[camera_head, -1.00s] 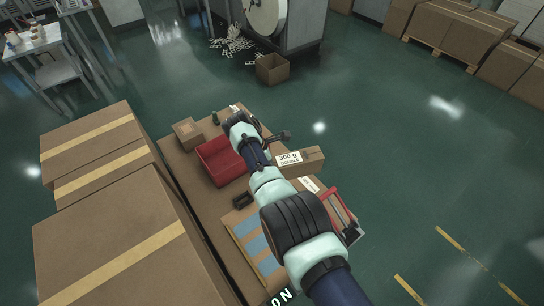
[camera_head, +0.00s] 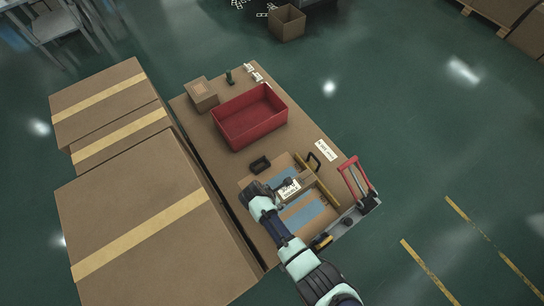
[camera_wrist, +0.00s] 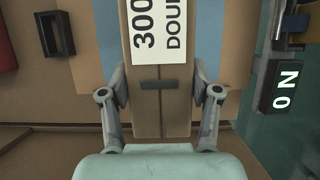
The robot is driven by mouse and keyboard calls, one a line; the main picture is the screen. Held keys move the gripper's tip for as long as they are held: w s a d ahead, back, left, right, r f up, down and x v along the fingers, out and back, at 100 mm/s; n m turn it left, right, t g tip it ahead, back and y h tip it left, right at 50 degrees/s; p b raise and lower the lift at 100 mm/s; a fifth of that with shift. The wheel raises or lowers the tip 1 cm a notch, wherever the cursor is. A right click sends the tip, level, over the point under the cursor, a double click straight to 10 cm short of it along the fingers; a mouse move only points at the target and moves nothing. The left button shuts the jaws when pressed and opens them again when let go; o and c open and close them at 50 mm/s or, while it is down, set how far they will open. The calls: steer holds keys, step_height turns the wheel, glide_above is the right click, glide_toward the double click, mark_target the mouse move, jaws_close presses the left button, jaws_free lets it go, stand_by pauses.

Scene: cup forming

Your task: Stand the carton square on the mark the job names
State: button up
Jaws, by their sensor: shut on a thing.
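The carton (camera_head: 290,189) is a long brown box with a white label; in the wrist view its label on the carton (camera_wrist: 163,110) reads "300" and "DOU". My gripper (camera_wrist: 160,85) is shut on the carton, one finger along each long side. In the head view my gripper (camera_head: 268,189) is at the carton's left end. The carton is over a tan board with blue marks, one blue mark (camera_head: 303,214) showing on the near side and another (camera_head: 279,178) on the far side. I cannot tell whether the carton touches the board.
A red bin (camera_head: 250,118), a small brown box (camera_head: 201,93) and a small black tray (camera_head: 260,165) stand farther back on the table. A yellow bar (camera_head: 322,186) and a red-handled frame (camera_head: 355,180) are to the right. Large stacked boxes (camera_head: 150,240) flank the left.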

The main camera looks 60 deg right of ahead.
steer(key=shift+w+r, duration=0.1)
steer(key=shift+r, duration=0.05)
steer(key=shift+f+b, duration=3.3)
steer(key=shift+f, duration=1.65)
steer(key=shift+f, duration=0.1)
steer(key=o, duration=1.6)
steer(key=v, duration=1.2)
